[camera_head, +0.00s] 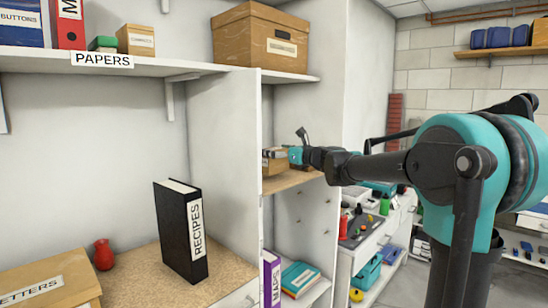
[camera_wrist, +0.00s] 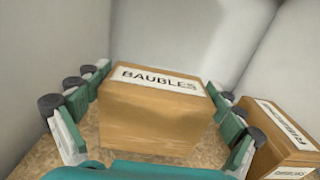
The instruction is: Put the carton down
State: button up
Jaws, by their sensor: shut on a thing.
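The carton is a brown cardboard box labelled BAUBLES (camera_wrist: 150,118), seen upright in the wrist view. My gripper (camera_wrist: 157,112) is shut on it, with a finger on its left and right sides. In the head view my gripper (camera_head: 297,156) reaches into the middle compartment of the cabinet, over a wooden shelf board (camera_head: 292,181). Brown boxes (camera_head: 274,164) show at its tip, partly hidden by the cabinet wall. I cannot tell whether the carton touches the board or is just above it.
A second labelled box (camera_wrist: 283,137) stands close to the carton's right in the wrist view. White walls (camera_wrist: 50,40) close in the left and back. In the head view a black RECIPES binder (camera_head: 183,230) and a red vase (camera_head: 104,254) stand on the lower left board.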

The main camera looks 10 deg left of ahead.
jog(key=shift+f, duration=1.1)
jog(key=shift+f, duration=0.1)
jog(key=o, duration=1.3)
jog(key=shift+c, duration=0.2)
jog(key=shift+s+d, duration=0.15)
jog(key=shift+d, duration=0.05)
jog(key=v, duration=1.1)
jog(key=shift+s+d, duration=0.2)
